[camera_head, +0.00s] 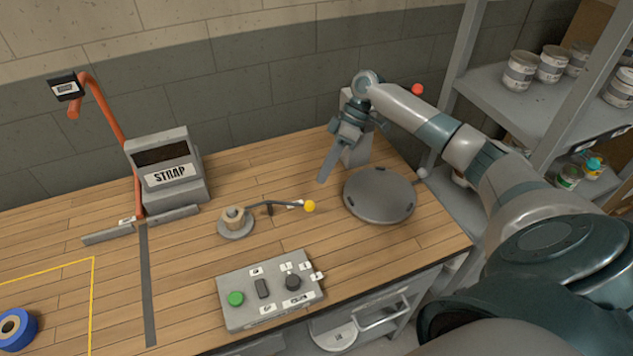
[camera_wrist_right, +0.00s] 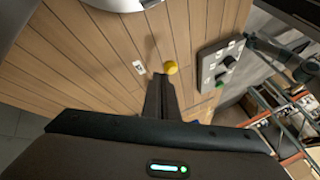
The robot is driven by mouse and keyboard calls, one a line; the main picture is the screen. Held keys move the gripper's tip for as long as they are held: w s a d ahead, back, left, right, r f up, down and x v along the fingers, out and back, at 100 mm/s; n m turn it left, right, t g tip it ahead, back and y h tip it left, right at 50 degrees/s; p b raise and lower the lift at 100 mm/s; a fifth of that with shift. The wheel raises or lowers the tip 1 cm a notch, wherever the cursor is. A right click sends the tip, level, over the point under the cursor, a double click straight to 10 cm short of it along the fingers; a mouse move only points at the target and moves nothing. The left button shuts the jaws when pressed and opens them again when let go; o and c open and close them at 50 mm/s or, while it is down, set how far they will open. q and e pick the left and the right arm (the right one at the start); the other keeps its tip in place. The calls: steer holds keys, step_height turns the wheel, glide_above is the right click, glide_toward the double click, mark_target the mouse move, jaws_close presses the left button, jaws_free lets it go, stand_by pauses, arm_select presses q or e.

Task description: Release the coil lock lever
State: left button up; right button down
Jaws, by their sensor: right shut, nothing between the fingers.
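The lever (camera_head: 282,203) is a thin dark arm with a yellow ball knob (camera_head: 310,206) at its right end. It reaches left to a small round spool-like hub (camera_head: 234,219) on a grey base on the wooden bench. My right gripper (camera_head: 322,180) is shut and empty, its fingers pointing down just behind and slightly right of the yellow knob. In the right wrist view the shut fingertips (camera_wrist_right: 161,78) are close beside the yellow knob (camera_wrist_right: 171,68); whether they touch it I cannot tell. My left gripper is not in view.
A round grey plate (camera_head: 379,195) lies right of the knob. A grey control box (camera_head: 270,290) with a green button stands in front. The STRAP machine (camera_head: 165,168) is at the back left, a blue roll (camera_head: 17,329) at front left. Shelves with cans (camera_head: 520,70) stand right.

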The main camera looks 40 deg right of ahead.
steer(key=shift+p+x, duration=0.75)
steer(key=shift+x, duration=1.8)
steer(key=shift+w+f, duration=0.1)
steer(key=shift+w, duration=0.05)
